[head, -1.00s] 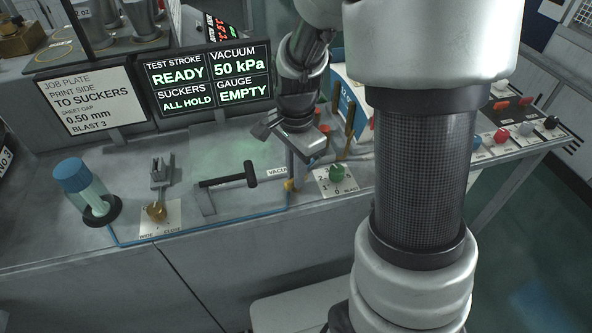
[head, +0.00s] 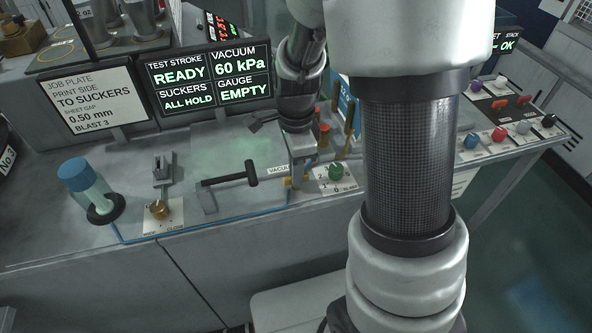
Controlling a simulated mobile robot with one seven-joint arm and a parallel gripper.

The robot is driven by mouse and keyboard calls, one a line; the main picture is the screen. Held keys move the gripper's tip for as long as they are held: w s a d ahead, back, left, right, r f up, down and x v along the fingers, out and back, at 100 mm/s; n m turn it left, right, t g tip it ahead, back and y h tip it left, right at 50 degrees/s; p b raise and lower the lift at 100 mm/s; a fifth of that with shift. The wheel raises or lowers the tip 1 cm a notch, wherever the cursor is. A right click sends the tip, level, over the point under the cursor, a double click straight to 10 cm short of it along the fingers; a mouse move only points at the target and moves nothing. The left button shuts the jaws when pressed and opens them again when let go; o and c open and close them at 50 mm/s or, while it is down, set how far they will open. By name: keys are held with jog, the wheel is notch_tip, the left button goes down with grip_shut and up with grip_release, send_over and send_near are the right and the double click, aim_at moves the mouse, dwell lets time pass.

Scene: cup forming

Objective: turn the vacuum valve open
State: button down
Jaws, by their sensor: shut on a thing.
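The vacuum valve's small brass body (head: 293,183) shows at the end of a blue pipe, beside a "VACUUM" label (head: 278,169) that is partly covered. My gripper (head: 301,175) points down at the valve and is shut on it. The jaws and wrist hide the valve handle, so its exact angle cannot be told. The display (head: 208,80) reads vacuum 60 kPa, test stroke READY, suckers ALL HOLD and gauge EMPTY.
A black-handled lever (head: 235,177) lies to the left. A brass knob (head: 158,210) and a blue-capped cylinder (head: 88,186) stand farther left. My arm blocks the view at right.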

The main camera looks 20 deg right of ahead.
jog(key=c, duration=1.8)
grip_release()
notch_tip(320, 180, up, 18)
jog(key=shift+f+p, duration=0.25)
jog(key=shift+p, duration=0.6)
jog(key=s+r+n+t, duration=0.2)
jog(key=s+n, duration=0.2)
jog(key=n, duration=0.2)
jog(key=s+r+n+t+p, duration=0.1)
jog(key=s+r+n, duration=0.1)
jog(key=s+n, duration=0.2)
jog(key=s+r+n+t+p, duration=0.1)
jog(key=s+r+n+t, duration=0.1)
jog(key=s+n, duration=0.3)
jog(key=shift+r+n+t, duration=0.15)
jog(key=shift+r+n, duration=0.05)
jog(key=shift+n, duration=0.6)
jog(key=shift+r+n+t, duration=0.15)
jog(key=shift+r+n, duration=0.05)
jog(key=shift+n, duration=0.6)
